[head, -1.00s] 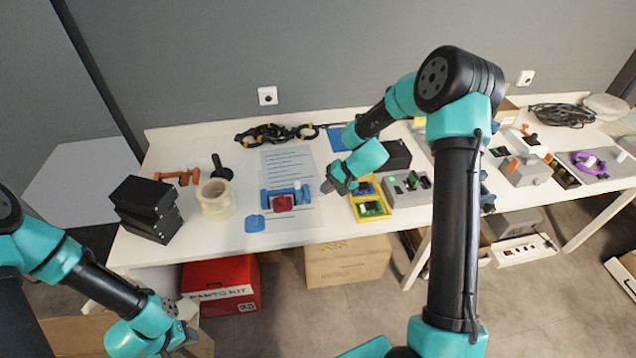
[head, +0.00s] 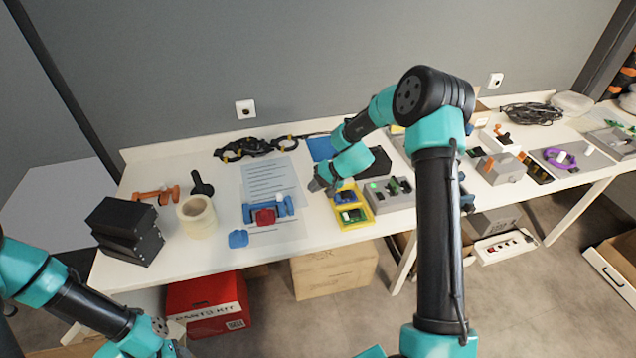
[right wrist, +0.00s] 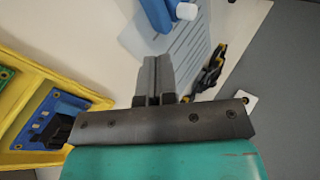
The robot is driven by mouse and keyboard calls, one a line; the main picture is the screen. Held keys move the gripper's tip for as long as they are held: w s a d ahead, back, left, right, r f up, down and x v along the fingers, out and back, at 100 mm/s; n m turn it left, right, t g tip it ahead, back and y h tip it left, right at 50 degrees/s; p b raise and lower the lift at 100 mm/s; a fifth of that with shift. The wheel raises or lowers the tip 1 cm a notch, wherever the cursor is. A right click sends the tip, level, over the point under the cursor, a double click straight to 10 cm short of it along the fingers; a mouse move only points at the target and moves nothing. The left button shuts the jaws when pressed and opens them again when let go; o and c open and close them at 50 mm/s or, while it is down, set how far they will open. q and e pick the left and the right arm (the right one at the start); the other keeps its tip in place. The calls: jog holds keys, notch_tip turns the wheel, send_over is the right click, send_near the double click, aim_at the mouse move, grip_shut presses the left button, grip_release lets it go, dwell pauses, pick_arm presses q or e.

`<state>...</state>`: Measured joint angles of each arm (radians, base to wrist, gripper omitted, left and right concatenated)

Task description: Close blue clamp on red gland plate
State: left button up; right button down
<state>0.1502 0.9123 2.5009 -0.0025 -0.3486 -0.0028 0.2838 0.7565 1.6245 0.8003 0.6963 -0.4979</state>
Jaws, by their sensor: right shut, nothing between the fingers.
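The blue clamp (head: 283,206) lies on a printed sheet on the table in the head view. The red gland plate (head: 264,217) sits against its front side; whether the clamp is open or closed is too small to tell. My right gripper (head: 317,186) is shut and empty above the table, to the right of and behind the clamp. In the right wrist view its fingers (right wrist: 154,80) are together, and part of a blue piece with a white end (right wrist: 155,14) shows beyond them. My left gripper (head: 180,350) is at the bottom edge, mostly cut off.
A small blue piece (head: 238,239) lies in front of the clamp. A tape roll (head: 197,217) and black boxes (head: 127,230) stand to the left. A yellow tray (head: 358,222) and grey box (head: 402,203) are close on the right. Dark goggles (head: 247,149) lie behind.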

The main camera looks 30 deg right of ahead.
aim_at(290, 200)
jog(key=x, duration=0.6)
jog(key=shift+a, duration=0.1)
jog(key=shift+w+a+r, duration=0.1)
jog(key=shift+w+a, duration=0.2)
jog(key=shift+a, duration=0.25)
jog(key=shift+w+a, duration=0.25)
jog(key=shift+a, duration=0.3)
jog(key=shift+w+a, duration=0.3)
jog(key=shift+a, duration=0.3)
jog(key=shift+w+a, duration=0.2)
jog(key=shift+a, duration=0.7)
jog(key=shift+d, duration=0.1)
